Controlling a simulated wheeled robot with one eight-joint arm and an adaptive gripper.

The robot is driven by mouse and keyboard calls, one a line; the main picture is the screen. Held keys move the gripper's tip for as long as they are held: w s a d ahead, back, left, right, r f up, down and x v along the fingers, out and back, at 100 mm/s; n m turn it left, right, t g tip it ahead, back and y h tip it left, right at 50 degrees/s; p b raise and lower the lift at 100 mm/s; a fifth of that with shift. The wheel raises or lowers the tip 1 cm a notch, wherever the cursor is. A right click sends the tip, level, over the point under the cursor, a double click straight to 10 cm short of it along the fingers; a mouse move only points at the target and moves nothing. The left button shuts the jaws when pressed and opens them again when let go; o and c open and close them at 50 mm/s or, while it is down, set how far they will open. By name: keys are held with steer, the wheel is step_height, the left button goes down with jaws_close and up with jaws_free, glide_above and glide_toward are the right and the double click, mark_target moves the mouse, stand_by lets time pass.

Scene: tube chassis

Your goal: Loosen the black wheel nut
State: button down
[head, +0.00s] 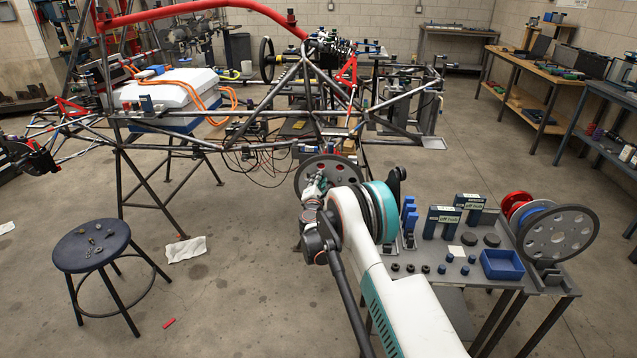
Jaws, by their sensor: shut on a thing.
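A grey wheel disc with round holes (341,172) is mounted upright on the near corner of the tube chassis (262,112). My gripper (317,183) is at the middle of this wheel, over its hub, at the end of my arm reaching in from the lower right. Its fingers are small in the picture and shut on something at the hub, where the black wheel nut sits. The nut itself is hidden behind the fingers and the wrist.
A grey bench (440,290) at the right holds a blue tray (502,265), blue-grey holders, small black parts and a spare wheel (556,236). A dark blue stool (91,246) with small metal parts stands at the left. White rags and a red stick lie on open floor.

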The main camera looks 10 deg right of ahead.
steer(key=shift+d, duration=0.2)
steer(key=shift+n, duration=0.3)
steer(key=c, duration=1.8)
jaws_free()
steer(key=shift+n, duration=0.4)
steer(key=o, duration=0.4)
steer(key=shift+o, duration=0.2)
